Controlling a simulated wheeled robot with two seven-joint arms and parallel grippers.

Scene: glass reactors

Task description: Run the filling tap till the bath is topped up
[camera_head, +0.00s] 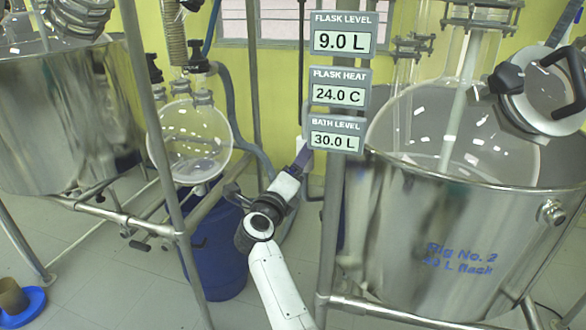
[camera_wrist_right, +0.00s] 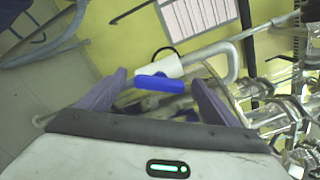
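The bath is the steel vessel (camera_head: 430,235) marked "Rig No. 2" at the right of the head view. A glass flask (camera_head: 400,110) sits inside it, and I cannot make out the water line. The bath level display (camera_head: 336,140) reads 30.0 L. My right gripper (camera_head: 303,156) is left of the bath, its fingertips partly hidden by the post and displays. In the right wrist view the filling tap's blue handle (camera_wrist_right: 159,83) lies between the open purple fingers of this gripper (camera_wrist_right: 158,92), with gaps either side. My left gripper is out of view.
Other displays show flask level 9.0 L (camera_head: 343,42) and flask heat 24.0 C (camera_head: 338,96). A steel post (camera_head: 331,235) stands close to my right arm. A second steel vessel (camera_head: 65,120), a round glass flask (camera_head: 190,140) and a blue drum (camera_head: 217,255) are at left.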

